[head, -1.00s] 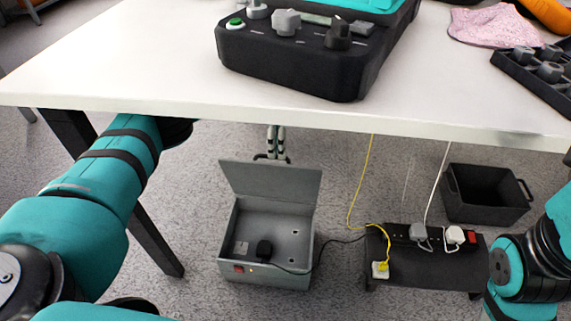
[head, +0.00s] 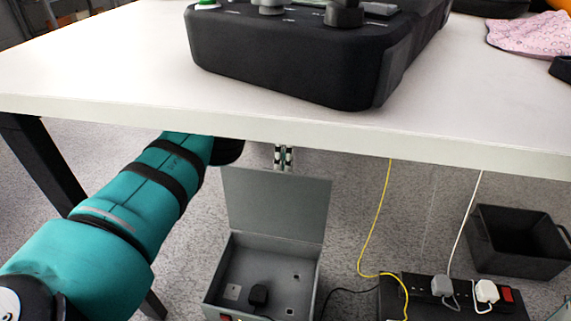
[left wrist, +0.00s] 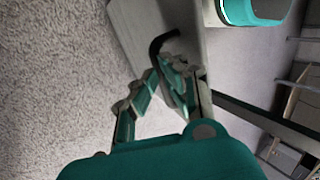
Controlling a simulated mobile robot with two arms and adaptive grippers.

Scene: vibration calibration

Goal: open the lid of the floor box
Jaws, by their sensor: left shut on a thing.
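The grey floor box (head: 228,275) stands on the carpet under the table. Its lid (head: 276,205) stands up, open, at the back edge of the box. My left arm reaches under the table from the left. My left gripper (head: 283,157) shows just above the lid's top edge, partly hidden by the lid. In the left wrist view, my left gripper (left wrist: 163,82) is shut at a dark curved handle (left wrist: 163,42) by the grey lid panel (left wrist: 132,22). The fingers hide part of the handle. My right gripper is out of view.
A black plug lies inside the box. A power strip (head: 457,290) with plugs and yellow and white cables is to its right. A black bin (head: 515,240) stands farther right. The white table edge (head: 330,140) is above, with a black device (head: 285,55) on top.

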